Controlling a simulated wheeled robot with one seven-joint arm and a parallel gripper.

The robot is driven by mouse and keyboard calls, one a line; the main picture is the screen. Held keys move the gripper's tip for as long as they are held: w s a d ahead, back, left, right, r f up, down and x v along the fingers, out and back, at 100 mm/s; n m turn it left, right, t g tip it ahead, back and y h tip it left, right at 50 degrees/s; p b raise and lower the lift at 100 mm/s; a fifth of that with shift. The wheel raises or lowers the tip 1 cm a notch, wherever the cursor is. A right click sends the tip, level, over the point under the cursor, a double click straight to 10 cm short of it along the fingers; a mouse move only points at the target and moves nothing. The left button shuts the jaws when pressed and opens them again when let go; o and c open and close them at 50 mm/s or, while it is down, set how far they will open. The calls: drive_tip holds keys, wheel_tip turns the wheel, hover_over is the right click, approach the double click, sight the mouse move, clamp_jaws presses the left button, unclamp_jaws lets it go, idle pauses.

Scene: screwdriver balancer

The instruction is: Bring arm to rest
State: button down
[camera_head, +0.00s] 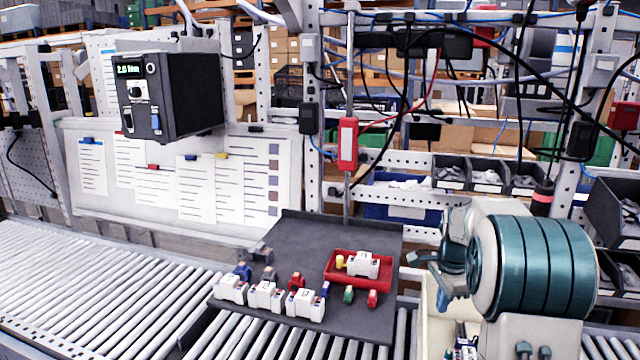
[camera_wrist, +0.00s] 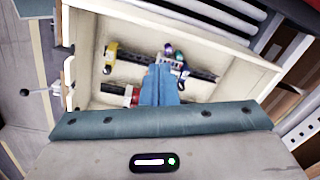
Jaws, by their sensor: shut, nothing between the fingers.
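My gripper (camera_wrist: 160,72) is shut and empty in the wrist view, with its teal fingers pressed together over a cream bin (camera_wrist: 103,32). In the head view my gripper (camera_head: 443,300) hangs at the right, beside my large teal-banded arm joint, above the same cream bin (camera_head: 426,325). The bin holds a yellow and black part (camera_wrist: 110,55), a red part (camera_wrist: 118,91) and dark rail-like parts. Whether the fingertips touch anything in the bin cannot be told.
Left of the bin, a dark tray (camera_head: 300,232) on the roller conveyor (camera_head: 95,280) carries several white blocks, small coloured pieces and a red tray (camera_head: 335,281). A red-cased tool (camera_head: 347,143) hangs above it. Racks, cables and small-part bins (camera_head: 487,177) stand behind.

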drive_tip(key=s+a+r+n+t, duration=0.1)
drive_tip(key=s+a+r+n, duration=0.3)
drive_tip(key=s, duration=0.3)
drive_tip(key=s+a+r+n+t, duration=0.1)
drive_tip(key=s+a+r+n, duration=0.35)
drive_tip(key=s, duration=0.35)
drive_tip(key=s+a+f+n, duration=0.1)
drive_tip(key=s+n, duration=0.1)
drive_tip(key=s, duration=0.2)
drive_tip(key=s+a+f+n, duration=0.1)
drive_tip(key=s+a+n, duration=0.1)
drive_tip(key=s, duration=0.3)
drive_tip(key=s+a+f+n+t, duration=0.1)
drive_tip(key=s+n, duration=0.3)
drive_tip(key=s, duration=0.1)
drive_tip(key=shift+a+b, duration=0.4)
drive_tip(key=shift+s+a+f, duration=0.1)
drive_tip(key=shift+s, duration=0.05)
